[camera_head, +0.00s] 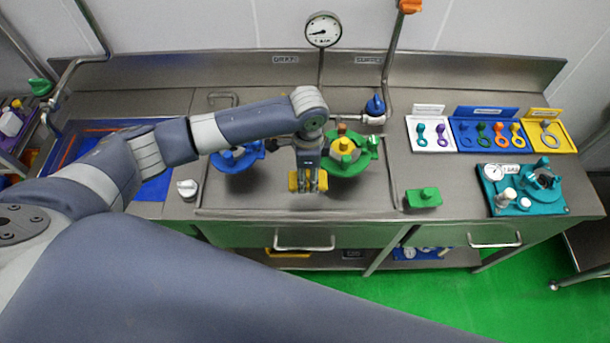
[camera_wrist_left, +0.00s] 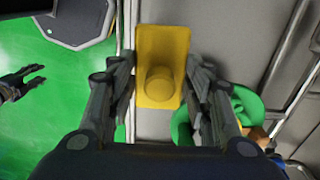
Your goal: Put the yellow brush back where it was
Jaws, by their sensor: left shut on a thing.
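The yellow brush (camera_wrist_left: 161,66) is a flat block with a round knob, between the fingers of my left gripper (camera_wrist_left: 160,88) in the left wrist view. In the head view my left gripper (camera_head: 308,182) points down near the counter's front edge, with yellow brush ends (camera_head: 322,181) showing on both sides. The gripper is shut on the brush. I cannot tell whether the brush touches the counter. My right gripper (camera_wrist_left: 24,82) shows at the left edge of the wrist view, over the green floor, with its fingers apart and empty.
A green valve-like part (camera_head: 350,158) with a yellow top stands just behind and right of the gripper. A blue one (camera_head: 235,158) is to the left. A green block with a knob (camera_head: 423,197) and a teal gauge tray (camera_head: 528,203) stand right. Bare counter (camera_head: 385,205) lies between.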

